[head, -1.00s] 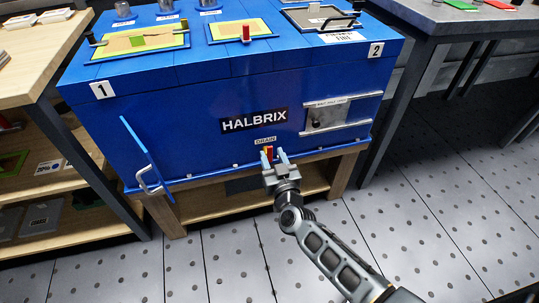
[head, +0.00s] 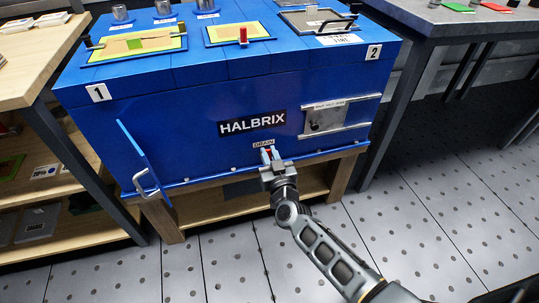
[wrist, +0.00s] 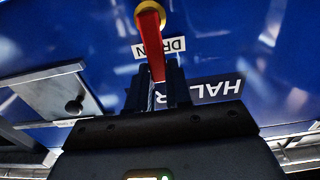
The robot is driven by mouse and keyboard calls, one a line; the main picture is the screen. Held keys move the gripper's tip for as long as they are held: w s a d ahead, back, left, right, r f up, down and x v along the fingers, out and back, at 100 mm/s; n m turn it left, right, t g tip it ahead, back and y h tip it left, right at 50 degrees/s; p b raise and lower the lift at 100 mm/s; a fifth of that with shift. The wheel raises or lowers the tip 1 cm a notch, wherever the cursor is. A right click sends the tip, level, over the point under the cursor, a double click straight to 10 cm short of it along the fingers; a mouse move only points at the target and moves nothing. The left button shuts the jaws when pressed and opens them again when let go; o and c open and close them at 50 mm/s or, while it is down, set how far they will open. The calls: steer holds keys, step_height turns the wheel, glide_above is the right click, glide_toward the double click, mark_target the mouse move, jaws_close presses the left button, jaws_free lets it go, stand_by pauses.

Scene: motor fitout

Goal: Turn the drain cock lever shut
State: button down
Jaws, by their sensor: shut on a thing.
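The drain cock has a red lever (wrist: 152,42) and a yellow body (wrist: 150,9) on the front of the blue HALBRIX cabinet (head: 190,137). In the wrist view the lever runs from the yellow body down between my fingers. My gripper (wrist: 156,82) is shut on the lever's outer part. In the head view my gripper (head: 270,157) is at the cabinet's lower front, just under the DRAIN label (head: 263,143), and hides most of the cock. Whether the lever stands open or shut, I cannot tell.
A blue flap with a silver handle (head: 143,182) sticks out at the cabinet's left. A metal slide plate (head: 340,117) with a dark knob is right of the HALBRIX sign. A wooden shelf (head: 45,186) stands left and a grey table (head: 450,16) right. The floor in front is free.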

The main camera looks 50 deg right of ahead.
steer(key=shift+d, duration=0.1)
stand_by(0.3)
steer(key=s+d+f+m+b, duration=0.1)
steer(key=d+f+m+b, duration=0.1)
steer(key=m+b, duration=0.3)
steer(key=s+d+f+m+b, duration=0.2)
steer(key=m+b, duration=0.3)
steer(key=m, duration=0.8)
steer(key=shift+d+f, duration=0.15)
steer(key=shift+f, duration=0.6)
steer(key=c, duration=1)
jaws_free()
steer(key=shift+c, duration=0.2)
steer(key=p+v, duration=0.1)
steer(key=v, duration=0.6)
steer(key=shift+s+a, duration=0.25)
steer(key=shift+s, duration=0.1)
